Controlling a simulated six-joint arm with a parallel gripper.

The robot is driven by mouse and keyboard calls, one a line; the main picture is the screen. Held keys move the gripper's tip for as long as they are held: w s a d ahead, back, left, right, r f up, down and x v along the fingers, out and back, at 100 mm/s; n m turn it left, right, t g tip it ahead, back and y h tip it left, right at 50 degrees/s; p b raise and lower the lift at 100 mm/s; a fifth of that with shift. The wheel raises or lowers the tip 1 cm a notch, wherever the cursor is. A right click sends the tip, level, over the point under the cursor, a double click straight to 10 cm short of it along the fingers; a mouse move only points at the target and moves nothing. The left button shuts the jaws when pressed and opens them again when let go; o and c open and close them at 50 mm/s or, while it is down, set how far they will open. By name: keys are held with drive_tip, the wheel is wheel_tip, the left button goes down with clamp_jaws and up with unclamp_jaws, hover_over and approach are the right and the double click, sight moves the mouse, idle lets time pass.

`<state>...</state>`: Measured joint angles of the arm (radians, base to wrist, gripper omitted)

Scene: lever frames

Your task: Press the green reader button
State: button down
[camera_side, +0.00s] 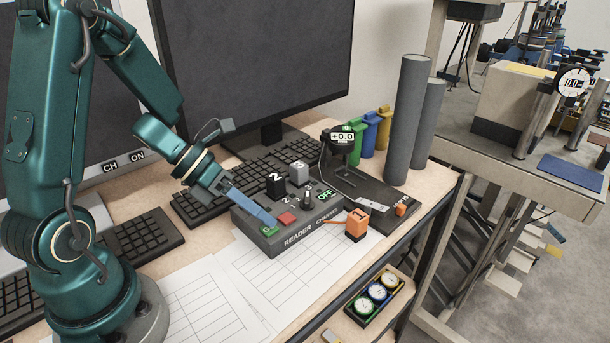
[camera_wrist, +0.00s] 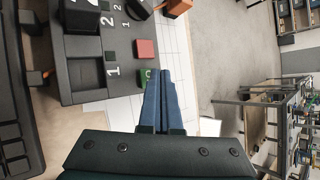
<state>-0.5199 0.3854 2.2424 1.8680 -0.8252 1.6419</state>
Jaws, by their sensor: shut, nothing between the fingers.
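The dark grey reader box (camera_side: 275,246) sits on the desk, with "READER" on its front face. Its green button (camera_side: 268,230) is at the near left corner, partly covered by my fingers; it also shows in the wrist view (camera_wrist: 146,75). My gripper (camera_side: 271,221) has long blue fingers, shut with nothing between them, slanting down to the button. In the wrist view the fingertips (camera_wrist: 165,72) appear just right of the green button, partly over its edge. I cannot tell whether they touch it or whether it is pressed down.
A red button (camera_side: 287,218) sits beside the green one. Black block "2" (camera_side: 276,186), grey block "3" (camera_side: 298,173), a knob and a green "OFF" display (camera_side: 326,194) are farther along the box. An orange block (camera_side: 357,224) stands at right. Keyboards (camera_side: 185,211) lie behind.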

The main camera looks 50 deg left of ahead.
sight(262, 229)
drive_tip(key=shift+f, duration=0.4)
idle(0.6)
drive_tip(key=shift+r, duration=0.8)
drive_tip(key=shift+r, duration=2.55)
